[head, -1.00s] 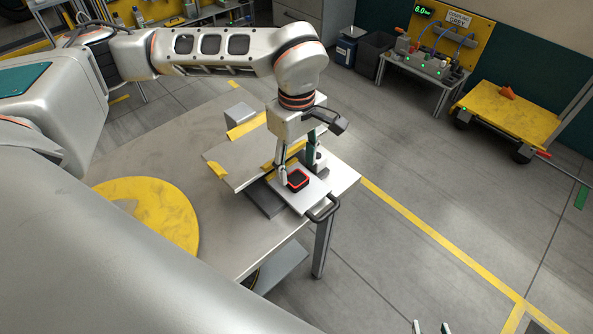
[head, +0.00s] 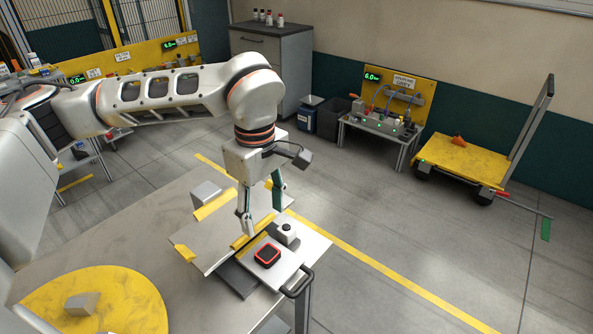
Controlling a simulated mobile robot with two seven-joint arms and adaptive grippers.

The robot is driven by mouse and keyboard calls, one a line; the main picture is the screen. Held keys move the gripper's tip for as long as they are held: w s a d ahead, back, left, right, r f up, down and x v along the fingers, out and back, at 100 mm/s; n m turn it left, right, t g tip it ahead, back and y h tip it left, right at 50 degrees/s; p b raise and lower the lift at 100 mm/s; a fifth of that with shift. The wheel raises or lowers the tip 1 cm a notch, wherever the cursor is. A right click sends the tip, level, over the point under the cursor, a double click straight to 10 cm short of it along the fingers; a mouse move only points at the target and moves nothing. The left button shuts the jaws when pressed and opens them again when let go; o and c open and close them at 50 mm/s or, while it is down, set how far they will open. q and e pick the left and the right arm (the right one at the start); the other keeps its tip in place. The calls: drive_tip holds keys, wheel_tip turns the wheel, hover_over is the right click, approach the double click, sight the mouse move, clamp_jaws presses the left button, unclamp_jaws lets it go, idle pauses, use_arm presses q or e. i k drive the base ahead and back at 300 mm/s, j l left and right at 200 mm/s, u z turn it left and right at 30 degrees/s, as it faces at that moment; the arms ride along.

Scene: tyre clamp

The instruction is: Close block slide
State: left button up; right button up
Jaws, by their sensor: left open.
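The block slide (head: 290,262) is a light grey plate at the right corner of the table, with a black handle (head: 299,284) at its front right edge. The slide sticks out to the right of a raised grey plate with yellow edges (head: 212,232). My left gripper (head: 262,218) is open and points down above the back left of the slide, with nothing seen between its fingers. My right gripper is not in view.
The table (head: 130,228) carries a yellow disc (head: 95,305) with a grey block (head: 82,304) on it at front left. Another grey block (head: 206,193) stands behind the raised plate. The floor right of the table is clear up to a yellow cart (head: 460,157).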

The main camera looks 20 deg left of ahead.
sight(275, 277)
drive_tip(key=k+l, duration=0.65)
drive_tip(key=k, duration=0.25)
